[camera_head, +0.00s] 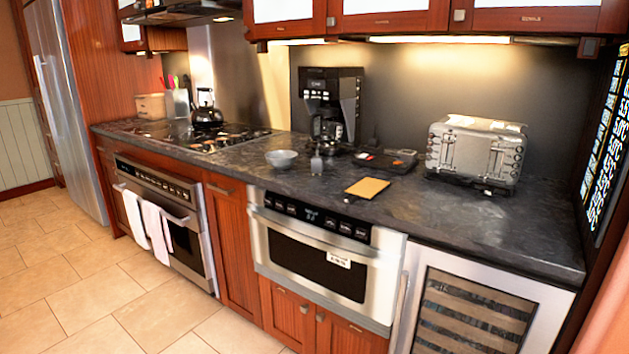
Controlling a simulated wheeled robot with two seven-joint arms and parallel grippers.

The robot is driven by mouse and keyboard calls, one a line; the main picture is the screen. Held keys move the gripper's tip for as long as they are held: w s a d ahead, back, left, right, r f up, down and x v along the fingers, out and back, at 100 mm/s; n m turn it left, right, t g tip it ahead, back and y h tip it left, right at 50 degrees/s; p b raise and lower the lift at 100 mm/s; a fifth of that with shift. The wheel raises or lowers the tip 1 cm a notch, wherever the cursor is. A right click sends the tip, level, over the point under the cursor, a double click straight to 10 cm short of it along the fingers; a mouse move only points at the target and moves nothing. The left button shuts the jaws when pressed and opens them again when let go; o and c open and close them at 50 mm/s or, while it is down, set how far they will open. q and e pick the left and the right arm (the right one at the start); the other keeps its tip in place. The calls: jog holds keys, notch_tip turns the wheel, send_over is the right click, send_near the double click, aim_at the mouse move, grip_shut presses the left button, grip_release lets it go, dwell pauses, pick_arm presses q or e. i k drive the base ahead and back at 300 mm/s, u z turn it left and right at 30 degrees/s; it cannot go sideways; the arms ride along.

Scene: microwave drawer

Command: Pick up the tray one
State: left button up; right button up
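A flat tan rectangular piece (367,187) lies on the dark countertop near its front edge, above the microwave drawer. A flat dark tray-like item (385,160) lies behind it, with small things on it. I cannot tell which of these, if either, is tray one. The microwave drawer (320,262) below the counter is shut, with a steel front and a small white label. Neither of my grippers is in view.
A steel toaster (476,150) stands at the right, and a black coffee maker (331,105) at the back. A grey bowl (281,158) and a small shaker (316,165) stand left of the tan piece. The counter's front right is clear. A kettle (207,112) sits on the stove.

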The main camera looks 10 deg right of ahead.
aim_at(367, 189)
jog(key=z, duration=0.25)
jog(key=i, duration=0.9)
jog(key=z, duration=0.6)
